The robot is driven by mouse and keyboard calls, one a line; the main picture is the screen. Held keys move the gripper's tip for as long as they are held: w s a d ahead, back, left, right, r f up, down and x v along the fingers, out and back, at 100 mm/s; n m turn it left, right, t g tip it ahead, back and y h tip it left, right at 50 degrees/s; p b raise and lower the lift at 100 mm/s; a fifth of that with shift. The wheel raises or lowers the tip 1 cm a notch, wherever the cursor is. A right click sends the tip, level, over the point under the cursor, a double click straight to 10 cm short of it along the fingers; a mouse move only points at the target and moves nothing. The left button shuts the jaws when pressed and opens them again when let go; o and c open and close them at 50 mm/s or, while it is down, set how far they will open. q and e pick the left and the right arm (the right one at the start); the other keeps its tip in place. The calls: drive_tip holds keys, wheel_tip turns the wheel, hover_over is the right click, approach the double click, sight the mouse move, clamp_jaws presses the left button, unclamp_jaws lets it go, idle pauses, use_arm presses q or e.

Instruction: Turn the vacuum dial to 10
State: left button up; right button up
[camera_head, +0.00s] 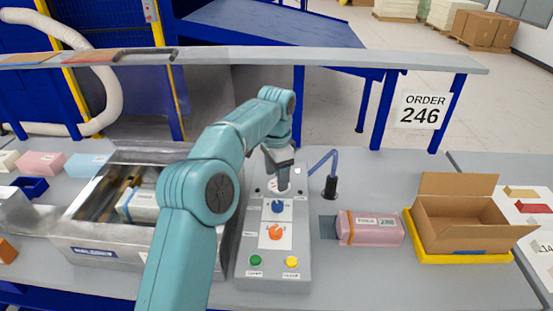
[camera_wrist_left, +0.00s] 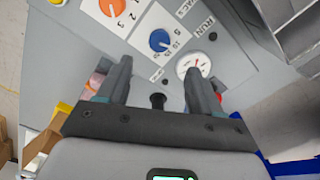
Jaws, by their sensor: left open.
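The control box (camera_head: 247,262) stands on the bench with a blue dial (camera_head: 278,206) near its upper part. In the left wrist view the blue dial (camera_wrist_left: 159,40) sits on a white plate with small numbers around it, just beyond the fingertips; its exact setting is hard to read. My left gripper (camera_head: 279,172) is over the top end of the box, behind the blue dial. In the wrist view my left gripper (camera_wrist_left: 157,73) is open and empty, its fingers apart from the dial. A round white gauge with a red needle (camera_wrist_left: 193,66) is beside the right finger. My right gripper is not seen.
An orange dial (camera_head: 275,232), a green button (camera_head: 256,260) and a yellow button (camera_head: 292,261) are on the box. A metal machine (camera_head: 100,252) stands left. A pink pack (camera_head: 372,229) and an open carton (camera_head: 450,236) are right.

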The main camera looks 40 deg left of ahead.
use_arm(q)
wheel_tip(320, 180, up, 6)
drive_tip(key=shift+f+p, duration=0.1)
drive_tip(key=shift+p, duration=0.6)
drive_tip(key=shift+s, duration=0.1)
